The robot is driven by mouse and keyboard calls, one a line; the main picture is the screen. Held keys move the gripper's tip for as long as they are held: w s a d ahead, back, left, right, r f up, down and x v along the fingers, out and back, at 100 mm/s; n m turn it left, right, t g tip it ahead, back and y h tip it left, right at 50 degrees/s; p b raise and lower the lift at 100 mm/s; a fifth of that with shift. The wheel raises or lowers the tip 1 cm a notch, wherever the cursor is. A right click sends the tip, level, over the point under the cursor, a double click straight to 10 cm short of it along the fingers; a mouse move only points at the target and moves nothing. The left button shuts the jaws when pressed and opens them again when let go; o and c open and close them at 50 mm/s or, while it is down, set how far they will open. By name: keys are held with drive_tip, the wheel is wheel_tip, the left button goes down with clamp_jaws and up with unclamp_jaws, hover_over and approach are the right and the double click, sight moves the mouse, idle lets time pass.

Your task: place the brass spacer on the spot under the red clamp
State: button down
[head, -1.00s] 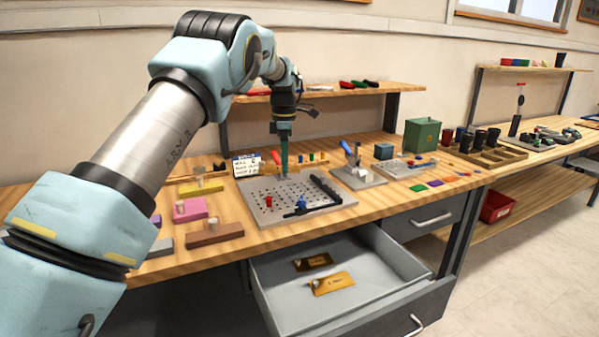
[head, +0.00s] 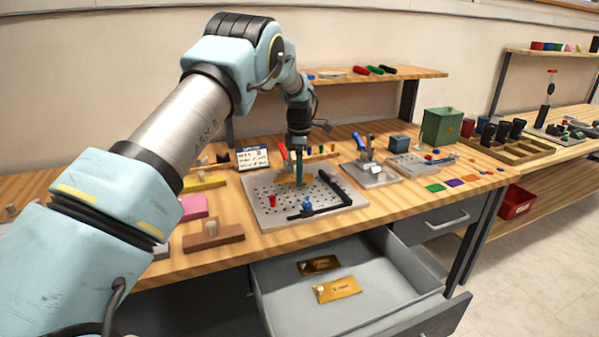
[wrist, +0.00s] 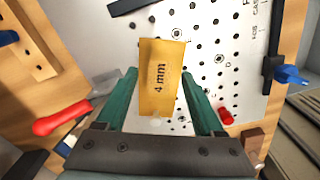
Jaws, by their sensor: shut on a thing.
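A brass spacer marked "4 mm" (wrist: 161,80) is between my gripper's green fingers (wrist: 160,100), which are shut on it. In the head view my gripper (head: 299,178) points down over the perforated fixture plate (head: 330,201), with the brass just showing at its tips. I cannot tell whether the spacer touches the plate. A red-handled clamp (wrist: 62,118) lies left of the fingers in the wrist view; its red handle (head: 282,151) shows behind my gripper in the head view. The spot under it is hidden.
A red peg (head: 272,200) and a black bar with a blue knob (head: 306,204) stand on the plate. Two other brass plates (head: 337,289) lie in the open drawer (head: 283,311). A lever-type device (head: 372,172) stands right of the plate.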

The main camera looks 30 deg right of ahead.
drive_tip(key=shift+f, duration=0.75)
unclamp_jaws()
drive_tip(key=shift+f, duration=0.1)
wheel_tip(320, 180, up, 12)
drive_tip(key=b, duration=0.2)
drive_tip(key=shift+a+b, duration=0.1)
drive_tip(key=shift+b, duration=0.25)
